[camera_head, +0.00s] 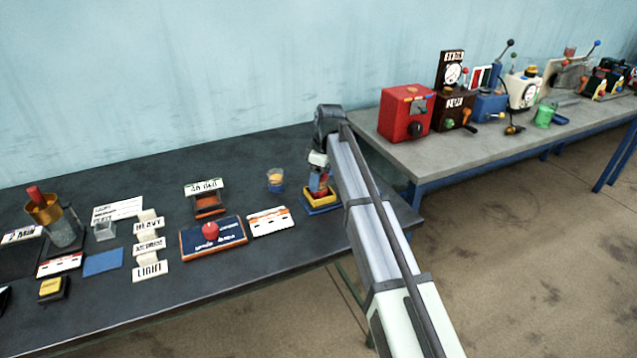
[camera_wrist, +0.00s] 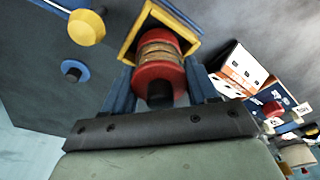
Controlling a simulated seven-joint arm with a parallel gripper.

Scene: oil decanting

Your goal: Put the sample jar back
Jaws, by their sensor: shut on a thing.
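The sample jar (camera_wrist: 158,68), seemingly a red cylinder with amber bands and a dark end, is between the blue fingers of my gripper (camera_wrist: 160,82) in the wrist view. My gripper is shut on it. The jar lines up with a square yellow-rimmed holder (camera_wrist: 131,30); I cannot tell whether it rests on the bottom. In the head view my gripper (camera_head: 319,182) points down over the yellow and blue holder (camera_head: 322,207) at the dark table's right end. The fingers and arm partly hide the jar there.
A white labelled card (camera_head: 270,221) and a blue board with a red knob (camera_head: 212,238) lie nearer the front. A grey bench (camera_head: 480,140) with several machines stands to the right.

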